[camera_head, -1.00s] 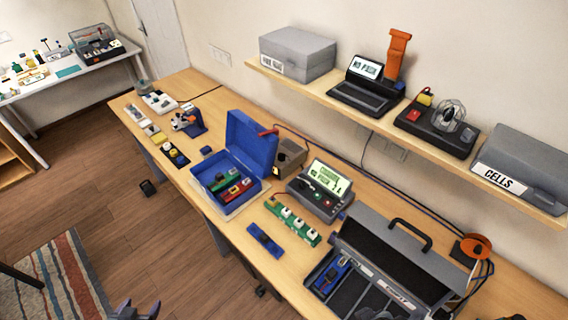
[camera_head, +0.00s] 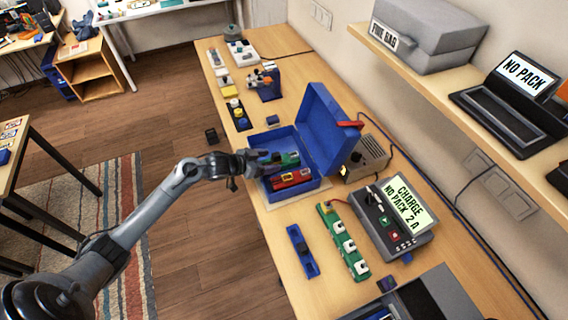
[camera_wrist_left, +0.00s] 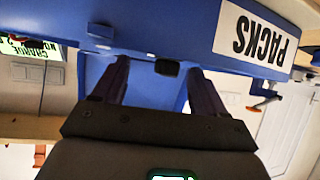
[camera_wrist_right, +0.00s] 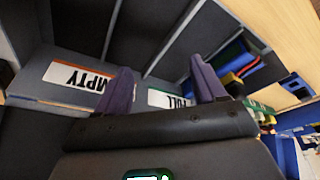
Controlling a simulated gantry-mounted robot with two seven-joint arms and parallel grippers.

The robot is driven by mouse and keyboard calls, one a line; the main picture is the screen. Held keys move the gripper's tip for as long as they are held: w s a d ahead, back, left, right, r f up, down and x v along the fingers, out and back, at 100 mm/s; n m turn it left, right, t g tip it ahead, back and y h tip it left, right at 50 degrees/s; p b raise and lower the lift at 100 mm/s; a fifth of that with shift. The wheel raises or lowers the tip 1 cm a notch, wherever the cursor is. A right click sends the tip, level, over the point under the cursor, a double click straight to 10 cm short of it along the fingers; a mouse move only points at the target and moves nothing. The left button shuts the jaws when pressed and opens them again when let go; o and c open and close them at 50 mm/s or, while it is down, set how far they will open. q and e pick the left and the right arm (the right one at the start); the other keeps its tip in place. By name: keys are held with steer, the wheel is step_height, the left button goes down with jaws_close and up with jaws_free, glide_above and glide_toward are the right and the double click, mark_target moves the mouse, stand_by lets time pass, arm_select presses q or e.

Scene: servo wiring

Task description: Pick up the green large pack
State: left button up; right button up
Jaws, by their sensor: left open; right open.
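A green pack (camera_head: 288,159) lies in the open blue box (camera_head: 264,143), beside a red pack (camera_head: 291,178). My left gripper (camera_head: 262,163) is at the box's left side, close to the green pack and partly in front of it. In the left wrist view, my left gripper (camera_wrist_left: 158,68) is open, with the blue box front labelled PACKS (camera_wrist_left: 195,22) beyond its fingers. The green pack is not clear there, and no hold on it shows. In the right wrist view, my right gripper (camera_wrist_right: 163,86) is open and empty, over a grey case (camera_wrist_right: 45,103) with EMPTY and FULL labels.
The box's raised lid (camera_head: 326,127) stands at its right. A green strip with white blocks (camera_head: 344,241), a blue holder (camera_head: 302,250) and a charger reading NO PACK (camera_head: 393,222) are nearer on the bench. Bare bench (camera_head: 285,285) lies at the front left.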

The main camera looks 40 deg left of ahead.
mark_target(280, 158)
arm_select(q)
steer(key=shift+b+x, duration=0.35)
steer(key=shift+x, duration=2.9)
steer(key=shift+a+f, duration=0.1)
steer(key=shift+a, duration=0.1)
steer(key=shift+c, duration=0.4)
jaws_close()
